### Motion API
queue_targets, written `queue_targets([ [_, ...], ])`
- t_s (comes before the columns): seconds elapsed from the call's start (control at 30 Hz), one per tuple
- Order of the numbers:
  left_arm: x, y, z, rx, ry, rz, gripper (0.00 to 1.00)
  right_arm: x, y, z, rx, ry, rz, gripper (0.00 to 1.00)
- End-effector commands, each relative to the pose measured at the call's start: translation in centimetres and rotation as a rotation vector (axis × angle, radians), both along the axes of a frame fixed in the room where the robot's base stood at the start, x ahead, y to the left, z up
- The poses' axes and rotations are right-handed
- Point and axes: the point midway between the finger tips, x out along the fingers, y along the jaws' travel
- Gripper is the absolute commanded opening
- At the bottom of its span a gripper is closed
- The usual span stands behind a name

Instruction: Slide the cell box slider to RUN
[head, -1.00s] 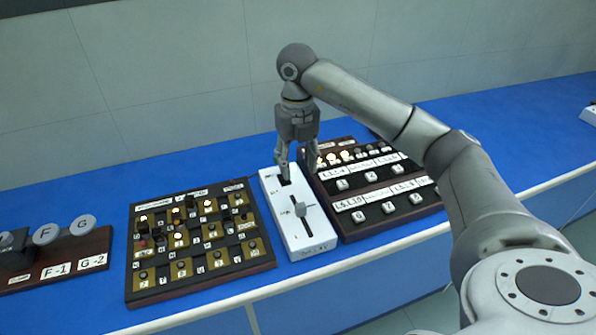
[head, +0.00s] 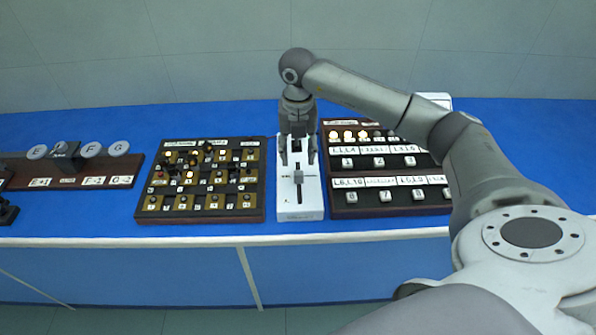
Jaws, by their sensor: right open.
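The cell box is a narrow white box (head: 312,205) on the blue bench, in the middle of the head view. A grey slider knob (head: 299,177) stands in the dark lengthwise slot on its top, nearer the slot's far end than its near end. The small lettering beside the slot is too small to read. My right gripper (head: 298,161) points down over the far half of the box, fingers apart, with nothing between them. Its fingertips look just beyond the knob; I cannot tell their height above the box. My left gripper is not in view.
A dark board with several brass plates and knobs (head: 257,202) stands close to the left of the box. A dark panel with white keys and labels (head: 338,211) stands close to its right. A wooden rack with round discs (head: 130,170) is further left. Bare blue bench lies behind.

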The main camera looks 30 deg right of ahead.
Motion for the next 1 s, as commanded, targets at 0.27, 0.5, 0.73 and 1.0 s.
queue_targets([
  [0.27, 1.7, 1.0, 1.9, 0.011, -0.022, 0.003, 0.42, -0.1, 0.0, -5.2, 0.000, 0.004, 0.000, 0.45],
  [0.5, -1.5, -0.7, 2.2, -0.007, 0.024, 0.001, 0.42, -0.1, 0.0, -7.9, -0.001, 0.003, 0.000, 0.45],
  [0.73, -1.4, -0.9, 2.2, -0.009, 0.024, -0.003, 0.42, 0.0, -0.1, -8.4, -0.001, 0.001, 0.001, 0.45],
  [1.0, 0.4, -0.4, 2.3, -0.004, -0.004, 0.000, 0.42, 0.0, 0.0, -8.3, -0.001, 0.001, 0.001, 0.24],
])
